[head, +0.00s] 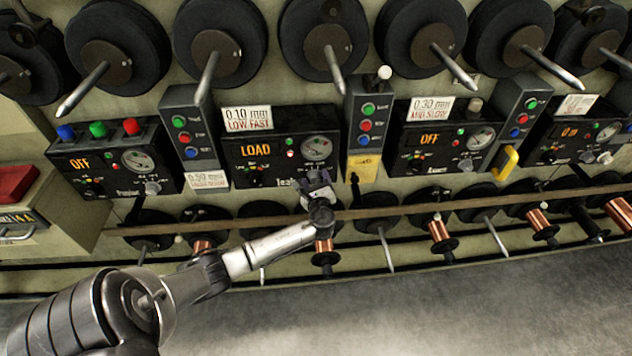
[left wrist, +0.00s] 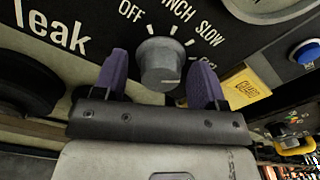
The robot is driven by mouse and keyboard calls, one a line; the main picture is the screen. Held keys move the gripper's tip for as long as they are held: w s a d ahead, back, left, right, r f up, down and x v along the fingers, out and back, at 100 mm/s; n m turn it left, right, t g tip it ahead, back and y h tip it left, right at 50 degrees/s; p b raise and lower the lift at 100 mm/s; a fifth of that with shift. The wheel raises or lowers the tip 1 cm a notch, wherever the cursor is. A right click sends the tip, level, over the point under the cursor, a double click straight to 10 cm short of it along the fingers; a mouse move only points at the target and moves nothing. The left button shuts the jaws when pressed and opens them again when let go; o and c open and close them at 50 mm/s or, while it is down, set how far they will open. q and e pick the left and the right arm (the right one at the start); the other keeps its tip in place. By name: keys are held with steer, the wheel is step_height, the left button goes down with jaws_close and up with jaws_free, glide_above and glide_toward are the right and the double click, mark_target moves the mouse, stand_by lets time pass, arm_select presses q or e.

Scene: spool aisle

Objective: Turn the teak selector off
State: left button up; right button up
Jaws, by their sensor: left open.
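The teak selector is a grey round knob (left wrist: 160,65) on a dark panel lettered "teak", with OFF, INCH and SLOW marked around it and another mark partly covered. A pale line shows on its lower face; which mark it points to I cannot tell. My left gripper (left wrist: 165,85) is open, with its purple fingers on either side of the knob; contact is unclear. In the head view my left gripper (head: 318,188) is at the lower right of the teak panel (head: 240,172), hiding the knob. The panel's display (head: 256,150) reads LOAD. My right gripper is not in view.
Similar panels stand on both sides; the left display (head: 80,163) and right display (head: 430,139) read OFF. A long rail (head: 400,211) and copper spools (head: 440,231) lie below. Large black reels with rods stand above.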

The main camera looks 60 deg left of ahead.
arm_select(q)
steer(key=shift+c, duration=0.4)
steer(key=c, duration=0.8)
steer(key=shift+c, duration=0.2)
